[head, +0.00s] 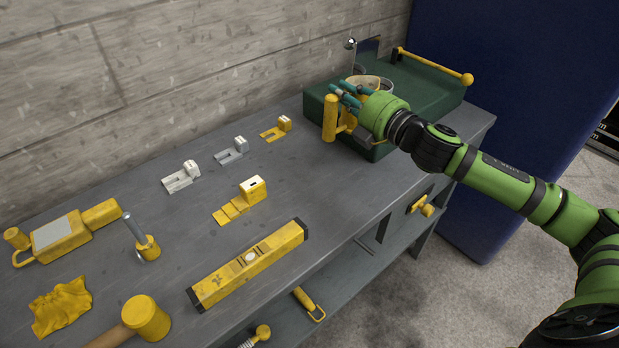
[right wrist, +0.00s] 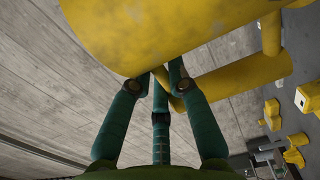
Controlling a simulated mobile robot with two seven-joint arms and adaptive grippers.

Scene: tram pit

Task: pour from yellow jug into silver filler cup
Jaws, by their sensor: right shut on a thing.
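My right gripper (head: 350,97) is shut on the yellow jug (head: 331,118) at the green case at the back right of the bench. In the right wrist view the jug's large yellow body (right wrist: 150,30) fills the top, with the teal fingers (right wrist: 163,85) against it and a yellow bar. The gripper hides part of the jug in the head view, so its tilt is hard to judge. A small shiny silver piece (head: 350,43) stands behind it; I cannot tell if it is the filler cup. My left gripper is not in view.
The green case (head: 435,88) has a yellow bar handle (head: 436,66). A yellow level (head: 248,264), a mallet (head: 146,317), a cloth (head: 62,306) and several small blocks lie on the grey bench (head: 330,205). A concrete wall stands behind.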

